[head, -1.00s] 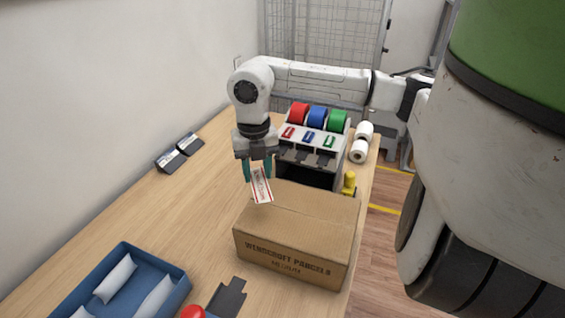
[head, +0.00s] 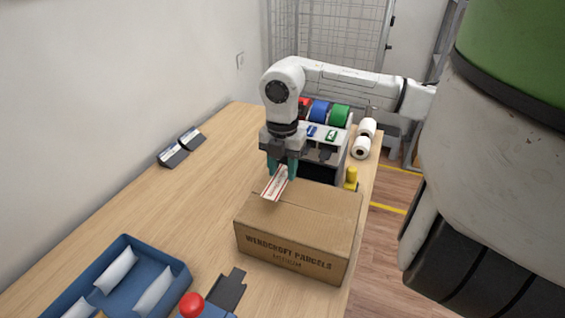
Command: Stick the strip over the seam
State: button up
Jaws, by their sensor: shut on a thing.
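My gripper (head: 284,168) is shut on a white strip with red edges and print (head: 275,183). The strip hangs tilted from the teal fingertips, above the far left part of the carton's top. The brown cardboard carton (head: 290,252), printed "Wendcroft Parcels", stands closed on the counter. Its top seam (head: 312,213) shows as a faint line across the lid. I cannot tell whether the strip touches the lid.
Behind the carton stands a dispenser with red, blue and green rolls (head: 320,111). White rolls (head: 362,147) and a yellow object (head: 351,178) are at the right edge. A blue tray (head: 180,275) with white pouches and a red knob (head: 191,304) are in front.

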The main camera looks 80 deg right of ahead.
jog(key=shift+f+b, duration=2.1)
jog(key=shift+f, duration=0.6)
jog(key=o, duration=0.8)
jog(key=shift+c, duration=0.2)
jog(key=shift+r, duration=0.1)
jog(key=shift+r+p, duration=1.25)
jog(key=shift+r, duration=1.45)
notch_tip(320, 180, up, 8)
jog(key=p, duration=0.3)
